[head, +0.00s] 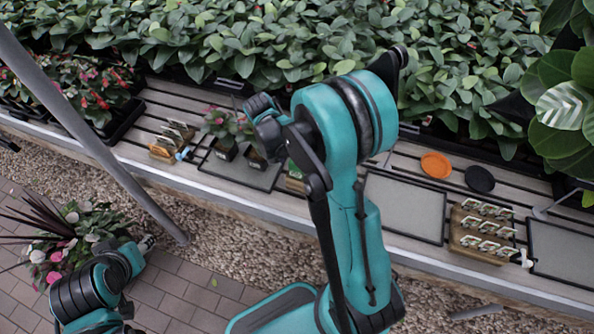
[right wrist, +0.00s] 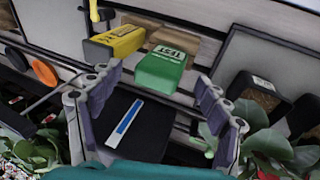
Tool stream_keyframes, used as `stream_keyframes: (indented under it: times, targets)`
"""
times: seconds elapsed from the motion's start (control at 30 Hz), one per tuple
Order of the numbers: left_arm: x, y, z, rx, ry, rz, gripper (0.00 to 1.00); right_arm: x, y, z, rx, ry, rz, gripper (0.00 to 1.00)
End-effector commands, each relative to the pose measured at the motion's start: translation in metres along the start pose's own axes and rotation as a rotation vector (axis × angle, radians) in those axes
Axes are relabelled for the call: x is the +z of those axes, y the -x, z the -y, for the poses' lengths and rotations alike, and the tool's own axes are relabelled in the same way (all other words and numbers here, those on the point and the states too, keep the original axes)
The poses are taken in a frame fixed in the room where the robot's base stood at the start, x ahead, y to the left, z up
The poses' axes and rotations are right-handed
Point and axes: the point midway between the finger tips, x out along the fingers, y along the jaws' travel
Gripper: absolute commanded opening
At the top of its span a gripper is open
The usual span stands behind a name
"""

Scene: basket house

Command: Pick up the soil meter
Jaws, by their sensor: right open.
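In the right wrist view, a green box-shaped device (right wrist: 162,72) with white lettering lies on the slatted bench. A yellow device (right wrist: 114,42) with a dark face lies just left of it. I cannot tell for sure which one is the soil meter. My right gripper (right wrist: 158,79) is open and empty, its fingers spread to either side of the green device and apart from it. In the head view a sliver of green (head: 294,173) shows beside my right arm, which hides that part of the bench and my right gripper.
Grey trays (head: 403,207) lie on the bench (head: 385,158). An orange disc (head: 436,165) and a black disc (head: 480,179) lie at the back. A rack of small labelled items (head: 482,232) stands at right. Small potted plants (head: 224,147) stand left of my arm. Dense foliage lines the back.

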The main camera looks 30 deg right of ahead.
Motion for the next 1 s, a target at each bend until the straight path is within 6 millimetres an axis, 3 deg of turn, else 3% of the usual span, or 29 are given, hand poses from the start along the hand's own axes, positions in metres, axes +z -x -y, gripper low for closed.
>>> stream_keyframes:
  times: [0.1, 0.27, 0.5, 0.97, 1.0]
  targets:
    - [0.0026, -0.0038, 0.0000, 0.000, 0.000, 0.000, 0.40, -0.0003, -0.0119, -0.0004, 0.000, -0.002, 0.000, 0.77]
    - [0.0018, -0.0027, 0.0000, 0.000, 0.000, 0.000, 0.40, -0.0004, -0.0107, -0.0007, 0.000, 0.000, 0.000, 0.77]
    - [0.0017, -0.0027, 0.0000, 0.000, 0.000, 0.000, 0.40, -0.0003, -0.0105, -0.0006, 0.000, 0.000, 0.000, 0.21]
    - [0.0009, -0.0015, 0.0000, 0.000, 0.000, 0.000, 0.40, -0.0009, -0.0071, -0.0022, 0.001, 0.000, 0.000, 0.20]
    - [0.0000, -0.0001, 0.0000, 0.000, 0.000, 0.000, 0.40, -0.0015, -0.0033, -0.0034, 0.001, 0.000, 0.000, 0.16]
